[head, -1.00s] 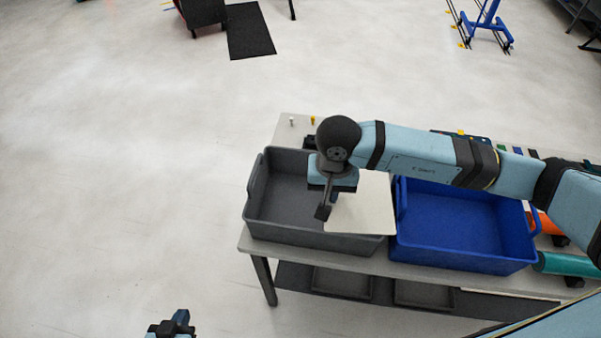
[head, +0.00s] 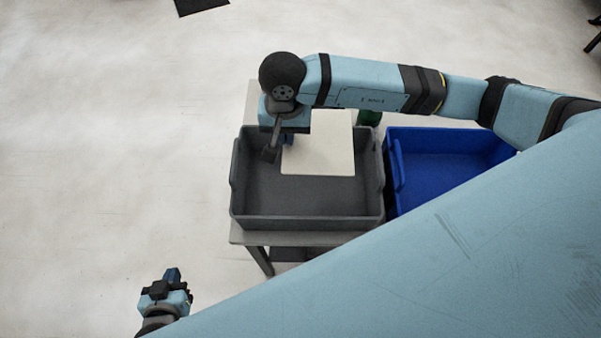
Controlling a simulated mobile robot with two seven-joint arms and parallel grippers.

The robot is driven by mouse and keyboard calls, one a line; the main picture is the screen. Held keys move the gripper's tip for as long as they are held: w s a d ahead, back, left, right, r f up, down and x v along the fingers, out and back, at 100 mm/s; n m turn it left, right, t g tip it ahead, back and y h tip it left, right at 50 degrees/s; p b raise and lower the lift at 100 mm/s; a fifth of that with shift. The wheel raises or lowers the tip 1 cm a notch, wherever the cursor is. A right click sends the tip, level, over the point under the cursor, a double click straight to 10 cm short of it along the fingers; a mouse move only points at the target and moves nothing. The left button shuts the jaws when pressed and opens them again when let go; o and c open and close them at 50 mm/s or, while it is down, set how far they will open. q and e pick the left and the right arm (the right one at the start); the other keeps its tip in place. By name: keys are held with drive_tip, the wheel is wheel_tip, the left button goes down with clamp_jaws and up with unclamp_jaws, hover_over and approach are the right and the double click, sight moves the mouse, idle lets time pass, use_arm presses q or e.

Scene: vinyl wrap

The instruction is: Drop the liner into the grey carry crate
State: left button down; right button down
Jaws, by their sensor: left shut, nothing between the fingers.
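The liner, a flat cream square sheet (head: 320,152), is over the back part of the grey carry crate (head: 305,222) in the head view. My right gripper (head: 277,150) is shut on the liner's left edge, with its fingers pointing down over the crate. The liner covers part of the crate's back wall and floor. The crate's visible floor is empty. My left gripper (head: 173,277) is shut and empty at the bottom left, away from the table and over bare floor.
The grey crate stands on a light table (head: 290,239). A blue crate (head: 440,170) stands close to its right. My pale blue arm link covers the lower right of the view. A dark green object (head: 369,117) shows behind the crates. The floor to the left is clear.

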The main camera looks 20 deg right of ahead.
drive_tip(key=shift+f, duration=0.55)
use_arm(q)
drive_tip(key=shift+w, duration=0.35)
use_arm(e)
drive_tip(key=c, duration=1.2)
unclamp_jaws()
drive_tip(key=shift+c, duration=0.2)
use_arm(q)
drive_tip(key=shift+s, duration=0.1)
